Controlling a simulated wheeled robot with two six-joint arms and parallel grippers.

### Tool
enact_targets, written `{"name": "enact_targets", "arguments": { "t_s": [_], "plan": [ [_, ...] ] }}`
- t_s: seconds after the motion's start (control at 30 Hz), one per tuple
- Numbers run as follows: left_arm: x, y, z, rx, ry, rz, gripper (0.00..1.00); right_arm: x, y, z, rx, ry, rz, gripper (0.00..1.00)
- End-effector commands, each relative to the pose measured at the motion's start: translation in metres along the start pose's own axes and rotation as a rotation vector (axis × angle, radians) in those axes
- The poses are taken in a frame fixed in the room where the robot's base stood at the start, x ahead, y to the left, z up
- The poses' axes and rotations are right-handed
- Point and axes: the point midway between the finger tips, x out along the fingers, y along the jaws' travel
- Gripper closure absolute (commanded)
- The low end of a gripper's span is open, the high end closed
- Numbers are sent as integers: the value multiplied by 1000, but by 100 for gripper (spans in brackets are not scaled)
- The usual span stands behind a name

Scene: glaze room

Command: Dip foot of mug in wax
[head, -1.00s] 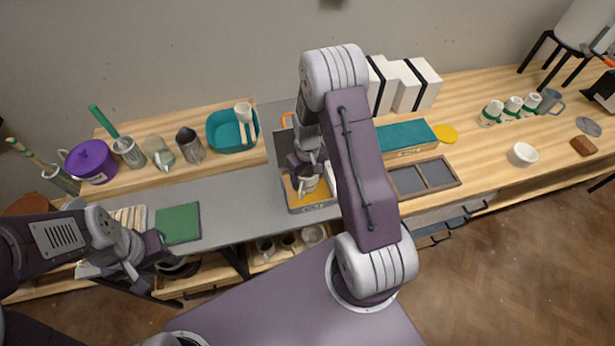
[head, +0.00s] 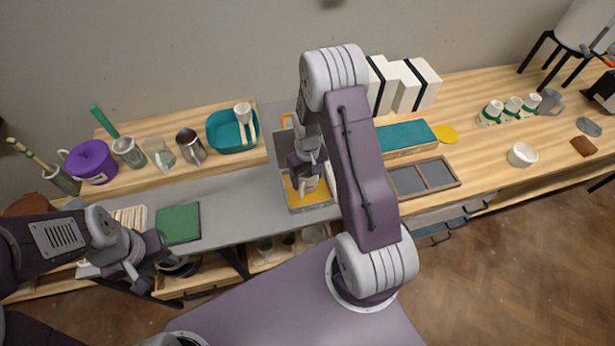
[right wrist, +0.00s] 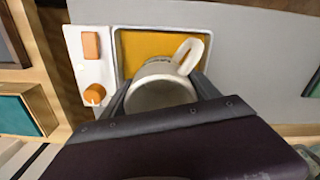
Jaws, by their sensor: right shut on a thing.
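A white mug (right wrist: 160,87) with a looped handle is held in my right gripper (right wrist: 160,100); the fingers sit on either side of it. In the head view the right gripper (head: 308,178) is over the wax pan, and the arm partly hides the mug. The wax pan holds a yellow-orange surface (head: 318,190); it also shows behind the mug in the right wrist view (right wrist: 140,45). I cannot tell whether the mug's foot touches the wax. My left gripper (head: 150,262) is at the lower left, away from the mug; its jaw opening is not clear.
A white panel with orange knobs (right wrist: 95,95) is beside the wax pan. A green mat (head: 178,223) lies left on the grey counter. A teal basin (head: 225,135), metal cup (head: 190,146) and purple pot (head: 90,160) stand at the back left. A framed dark tray (head: 425,177) lies right.

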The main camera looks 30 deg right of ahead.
Motion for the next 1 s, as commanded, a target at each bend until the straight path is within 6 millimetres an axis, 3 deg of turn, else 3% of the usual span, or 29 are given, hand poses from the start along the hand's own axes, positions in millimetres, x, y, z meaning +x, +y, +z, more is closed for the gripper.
{"name": "enact_targets", "arguments": {
  "t_s": [0.53,1.0],
  "plan": [
    [-60,1,-6,0,0,0,64,-69,0,0,0,1,0,93],
    [-58,1,-6,0,0,0,64,-68,0,0,0,1,0,93]
  ]
}}
